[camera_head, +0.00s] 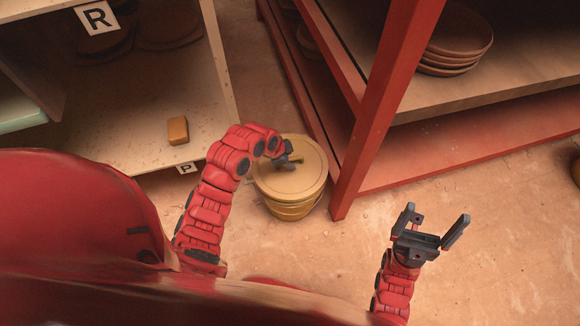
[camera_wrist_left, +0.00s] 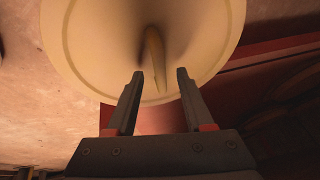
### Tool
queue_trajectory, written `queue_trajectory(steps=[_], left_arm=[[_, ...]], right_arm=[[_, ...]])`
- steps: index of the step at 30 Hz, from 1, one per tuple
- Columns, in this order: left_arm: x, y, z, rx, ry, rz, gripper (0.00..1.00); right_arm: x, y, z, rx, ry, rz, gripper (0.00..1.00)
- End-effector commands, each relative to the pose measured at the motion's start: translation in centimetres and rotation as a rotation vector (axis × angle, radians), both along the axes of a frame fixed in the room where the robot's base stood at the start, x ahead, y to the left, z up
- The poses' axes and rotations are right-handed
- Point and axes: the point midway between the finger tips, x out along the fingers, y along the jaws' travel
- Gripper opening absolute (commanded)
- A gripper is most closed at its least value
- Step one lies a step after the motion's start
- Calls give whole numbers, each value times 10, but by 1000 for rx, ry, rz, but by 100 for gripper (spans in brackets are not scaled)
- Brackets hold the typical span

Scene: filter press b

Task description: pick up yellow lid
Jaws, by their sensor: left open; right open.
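The yellow lid (camera_head: 303,181) is round and lies on top of a yellow bucket (camera_head: 292,210) on the floor. In the left wrist view the lid (camera_wrist_left: 95,45) fills the upper part, with its upright handle (camera_wrist_left: 156,60) near its middle. My left gripper (camera_head: 287,160) is over the lid at the handle and partly hides it in the head view. In the left wrist view its two fingers (camera_wrist_left: 154,75) are open, with the handle between and just beyond their tips. My right gripper (camera_head: 434,222) is open and empty above the floor, to the right of the bucket.
A red shelf post (camera_head: 375,120) stands close to the right of the bucket, with stacked plates (camera_head: 455,40) on the shelf behind. At left, a pale shelf (camera_head: 130,140) holds a small orange-brown block (camera_head: 178,130).

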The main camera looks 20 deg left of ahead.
Motion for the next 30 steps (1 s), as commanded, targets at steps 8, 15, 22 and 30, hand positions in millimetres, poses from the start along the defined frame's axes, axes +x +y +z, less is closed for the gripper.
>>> queue_trajectory(steps=[8, 15, 22, 30], left_arm=[[3, -1, -5, 0, -1, 1, 49], [3, -1, -5, 1, -1, 2, 5], [3, -1, -5, 1, -1, 2, 0], [3, -1, -4, 0, -2, 1, 0]], right_arm=[[-1, 0, -2, -5, -5, 0, 94], [-1, 0, -2, -5, -5, 0, 94], [-1, 0, -2, -5, -5, 1, 94], [-1, 0, -1, -5, -5, 1, 94]])
